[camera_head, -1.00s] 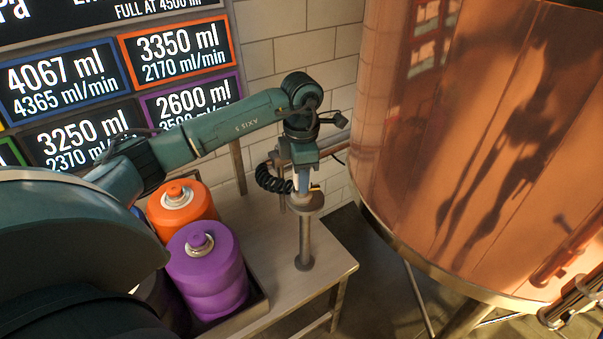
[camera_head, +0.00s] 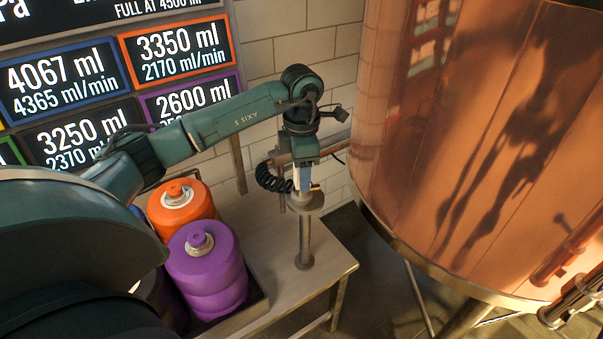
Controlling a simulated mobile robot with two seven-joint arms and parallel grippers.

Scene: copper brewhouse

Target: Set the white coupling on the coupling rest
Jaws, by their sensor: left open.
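The coupling rest is a grey post with a round disc on top (camera_head: 305,203), standing on the bench. The white coupling (camera_head: 297,181) is upright at the top of the post, just over the disc and seemingly resting on it. It is small and partly hidden by the gripper, and a black coiled hose hangs at its left. My left gripper (camera_head: 304,176) points straight down with its open fingers around or beside the coupling. I cannot tell whether a finger touches it. My right gripper is out of view.
An orange canister (camera_head: 182,208) and a purple canister (camera_head: 207,270) stand in a tray on the left of the bench (camera_head: 328,262). A large copper vessel (camera_head: 480,130) rises close on the right. Display panels (camera_head: 175,50) hang on the wall behind my left arm.

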